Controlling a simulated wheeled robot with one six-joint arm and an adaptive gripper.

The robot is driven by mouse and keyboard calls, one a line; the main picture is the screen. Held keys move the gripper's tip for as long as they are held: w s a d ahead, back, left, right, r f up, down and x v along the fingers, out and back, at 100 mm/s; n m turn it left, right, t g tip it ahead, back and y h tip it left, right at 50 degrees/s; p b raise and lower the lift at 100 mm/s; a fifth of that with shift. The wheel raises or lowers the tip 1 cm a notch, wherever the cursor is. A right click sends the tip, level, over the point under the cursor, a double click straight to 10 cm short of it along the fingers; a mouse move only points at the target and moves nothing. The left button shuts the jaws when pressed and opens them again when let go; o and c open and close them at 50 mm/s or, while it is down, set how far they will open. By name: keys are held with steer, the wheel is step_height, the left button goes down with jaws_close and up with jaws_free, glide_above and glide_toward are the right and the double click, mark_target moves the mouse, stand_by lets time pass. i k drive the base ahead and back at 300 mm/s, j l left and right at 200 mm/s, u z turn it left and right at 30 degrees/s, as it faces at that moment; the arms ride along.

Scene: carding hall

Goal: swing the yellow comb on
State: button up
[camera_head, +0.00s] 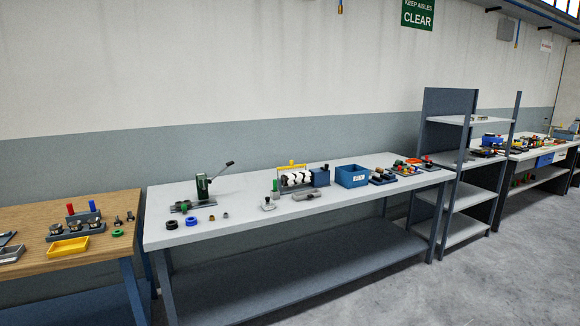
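A yellow comb (291,166) shows as a thin yellow bar or frame on the long grey bench. It stands over a black and white roller (297,178) beside a blue block-shaped housing (320,177). The comb looks raised above the roller. It is too small to tell its exact angle or whether it touches the roller. My gripper is not in view.
The grey bench (240,223) also carries a dark green lever press (202,187), several small rings and a blue bin (351,176). A wooden bench (40,217) with a yellow tray (68,248) stands left. A shelf rack (462,198) stands right. Concrete floor (420,290) in front is clear.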

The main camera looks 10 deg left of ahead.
mark_target(291, 162)
steer(key=i+u, duration=0.15)
steer(key=i, duration=0.4)
steer(key=i+l+u, duration=0.1)
steer(key=i, duration=0.4)
steer(key=i+l+u, duration=0.15)
steer(key=i, duration=0.35)
steer(key=i+l+u, duration=0.1)
steer(key=i, duration=0.45)
steer(key=l, duration=0.1)
